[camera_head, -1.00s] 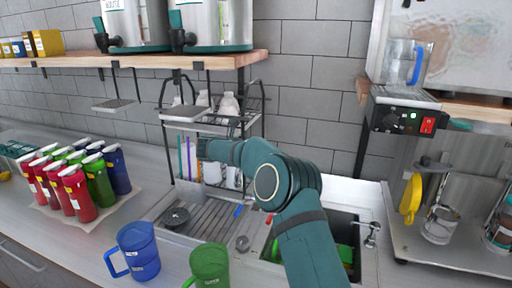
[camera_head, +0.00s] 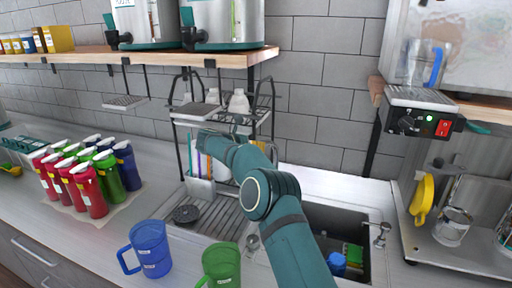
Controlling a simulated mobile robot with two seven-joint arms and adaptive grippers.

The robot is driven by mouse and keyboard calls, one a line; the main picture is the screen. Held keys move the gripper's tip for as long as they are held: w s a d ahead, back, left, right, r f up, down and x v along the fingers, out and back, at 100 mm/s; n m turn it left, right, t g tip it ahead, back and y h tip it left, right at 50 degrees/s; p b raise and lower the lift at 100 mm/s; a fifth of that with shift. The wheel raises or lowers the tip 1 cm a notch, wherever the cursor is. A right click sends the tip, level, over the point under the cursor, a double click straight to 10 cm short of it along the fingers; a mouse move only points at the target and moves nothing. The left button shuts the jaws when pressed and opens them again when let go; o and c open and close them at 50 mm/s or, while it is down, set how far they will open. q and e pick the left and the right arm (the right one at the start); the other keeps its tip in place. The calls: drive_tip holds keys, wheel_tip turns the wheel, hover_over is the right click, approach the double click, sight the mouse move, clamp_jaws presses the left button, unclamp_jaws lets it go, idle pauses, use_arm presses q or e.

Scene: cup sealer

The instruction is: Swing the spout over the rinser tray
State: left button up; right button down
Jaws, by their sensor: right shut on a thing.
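The ribbed grey tray (camera_head: 225,224) beside the sink looks like the rinser tray. A round dark fitting (camera_head: 187,214) sits at its left end. A small chrome tap (camera_head: 378,233) stands at the sink's right rim. I cannot make out another spout for certain; my arm covers the area behind the sink. My right gripper (camera_head: 206,140) is at the end of the teal arm, in front of the wire rack and above the tray. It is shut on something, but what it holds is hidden. My left gripper is not in view.
A blue mug (camera_head: 147,250) and a green mug (camera_head: 222,266) stand at the front. Several lidded coloured bottles (camera_head: 92,178) stand at left. The wire rack (camera_head: 260,115) holds white bottles. The sink (camera_head: 325,218) lies right of my arm; a switch box (camera_head: 420,122) hangs at right.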

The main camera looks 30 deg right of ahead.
drive_tip(key=shift+d+f, duration=0.1)
drive_tip(key=c, duration=0.8)
unclamp_jaws()
drive_tip(key=shift+d, duration=0.15)
drive_tip(key=v, duration=1.2)
drive_tip(key=shift+c, duration=0.4)
